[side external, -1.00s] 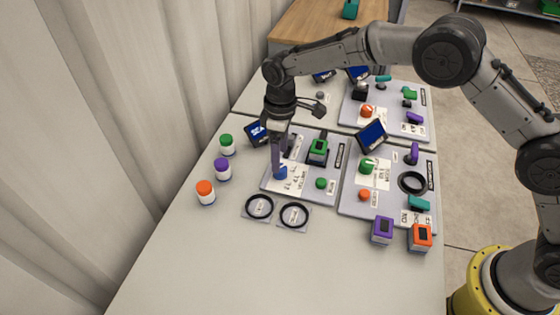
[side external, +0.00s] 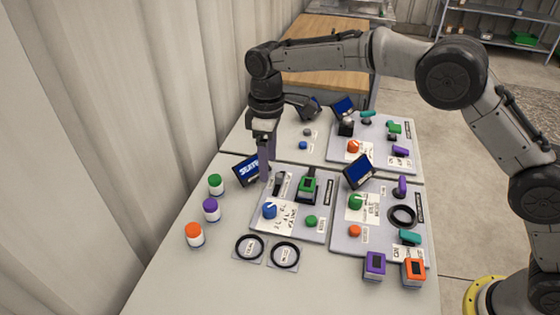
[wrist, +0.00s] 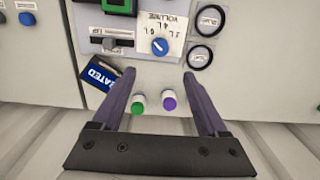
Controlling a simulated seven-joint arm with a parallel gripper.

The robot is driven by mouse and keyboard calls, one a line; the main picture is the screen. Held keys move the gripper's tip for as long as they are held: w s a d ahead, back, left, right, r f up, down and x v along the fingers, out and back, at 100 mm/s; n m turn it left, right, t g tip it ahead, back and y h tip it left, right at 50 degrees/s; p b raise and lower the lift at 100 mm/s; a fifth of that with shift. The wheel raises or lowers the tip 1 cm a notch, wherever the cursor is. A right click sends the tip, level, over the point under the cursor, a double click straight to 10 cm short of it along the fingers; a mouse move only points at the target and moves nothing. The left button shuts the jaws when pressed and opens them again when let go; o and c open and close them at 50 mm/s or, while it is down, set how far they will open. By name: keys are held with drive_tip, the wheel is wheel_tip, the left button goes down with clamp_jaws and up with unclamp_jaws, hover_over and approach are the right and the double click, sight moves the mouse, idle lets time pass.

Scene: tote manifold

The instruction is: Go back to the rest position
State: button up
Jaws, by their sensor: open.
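My gripper (side external: 264,172) hangs above the left side of the near-left panel, pointing down, behind and to the left of the blue knob (side external: 269,210). In the wrist view, the two purple fingers of my gripper (wrist: 159,76) are spread apart with nothing held between them. The blue knob (wrist: 160,46) shows beyond the fingertips, clear of them, on a white label reading VOLUME. The green-capped bottle (wrist: 138,108) and purple-capped bottle (wrist: 169,105) appear between the fingers, down on the table.
The orange-capped bottle (side external: 194,234) stands at the table's left. A small tilted screen (side external: 246,170) is close beside my gripper. Two black rings (side external: 249,247) (side external: 285,254) lie in front of the panel. Purple (side external: 374,265) and orange (side external: 413,271) blocks stand at right.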

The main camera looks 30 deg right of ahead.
drive_tip(key=s+d+r+m+t, duration=0.1)
drive_tip(key=d+r, duration=0.3)
drive_tip(key=r, duration=0.3)
drive_tip(key=s+d+r+m+t, duration=0.1)
drive_tip(key=s+d+r, duration=0.1)
drive_tip(key=d+r, duration=0.35)
drive_tip(key=s+d+r+m+t, duration=0.2)
drive_tip(key=s+d+r, duration=0.5)
drive_tip(key=s+r, duration=0.25)
drive_tip(key=s+d+f+m+t, duration=0.1)
drive_tip(key=s+d, duration=0.2)
drive_tip(key=s, duration=0.4)
drive_tip(key=s+d+f+m+t, duration=0.1)
drive_tip(key=s+d+f+m, duration=0.1)
drive_tip(key=s, duration=0.5)
drive_tip(key=s+d+f+m, duration=0.1)
drive_tip(key=s+f+m, duration=0.1)
drive_tip(key=s+f, duration=0.5)
wheel_tip(320, 180, down, 2)
drive_tip(key=shift+d+f, duration=0.1)
drive_tip(key=shift+d, duration=0.05)
drive_tip(key=shift+s, duration=0.1)
